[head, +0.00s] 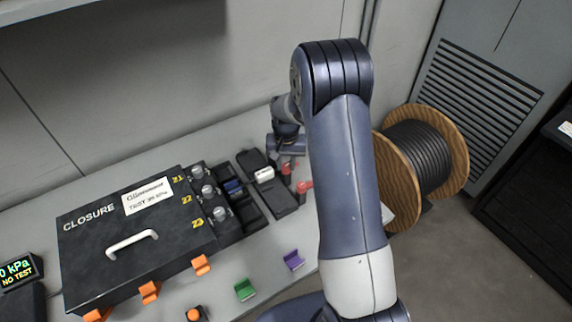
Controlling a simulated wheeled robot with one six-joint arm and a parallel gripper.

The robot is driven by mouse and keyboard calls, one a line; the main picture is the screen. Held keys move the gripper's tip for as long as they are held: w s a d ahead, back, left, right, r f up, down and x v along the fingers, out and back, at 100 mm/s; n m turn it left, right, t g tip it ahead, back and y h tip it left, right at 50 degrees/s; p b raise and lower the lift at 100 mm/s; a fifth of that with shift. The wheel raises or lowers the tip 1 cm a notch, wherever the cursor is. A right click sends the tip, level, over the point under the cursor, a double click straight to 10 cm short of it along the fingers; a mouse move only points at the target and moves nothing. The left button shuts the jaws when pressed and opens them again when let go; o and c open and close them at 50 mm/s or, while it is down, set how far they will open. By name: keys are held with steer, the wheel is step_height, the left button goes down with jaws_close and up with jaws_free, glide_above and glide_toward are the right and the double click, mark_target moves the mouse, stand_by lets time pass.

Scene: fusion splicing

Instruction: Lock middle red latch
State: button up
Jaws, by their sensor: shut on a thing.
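Small red latches stand along the right side of a black case on the bench. The nearest red latch (304,187) sticks out to the right in plain view. Another red latch (286,170), which looks like the middle one, is just beyond it. My gripper (287,160) reaches down from behind my arm and is shut on this latch. The fingertips are small and partly hidden, so the exact contact and the latch's angle are unclear. Any latch farther back is covered by the gripper.
The black case (284,201) holds a white cylinder (264,174). Left of it are a black compartment tray (250,214) and the closure box (130,255) with a white handle. Green (245,290) and purple (293,260) holders stand in front. A cable drum (425,150) is at right.

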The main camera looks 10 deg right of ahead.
mark_target(286, 165)
steer(key=n+b, duration=0.2)
steer(key=n, duration=0.4)
steer(key=shift+b, duration=0.4)
steer(key=n+b, duration=0.1)
steer(key=n, duration=0.5)
steer(key=shift+n+b, duration=0.35)
steer(key=shift+n, duration=0.05)
steer(key=n+b, duration=0.1)
steer(key=n, duration=1.1)
steer(key=shift+r+n, duration=0.1)
steer(key=shift+n, duration=0.3)
steer(key=o, duration=1)
steer(key=shift+b, duration=0.3)
step_height(286, 165, up, 11)
steer(key=shift+f, duration=0.15)
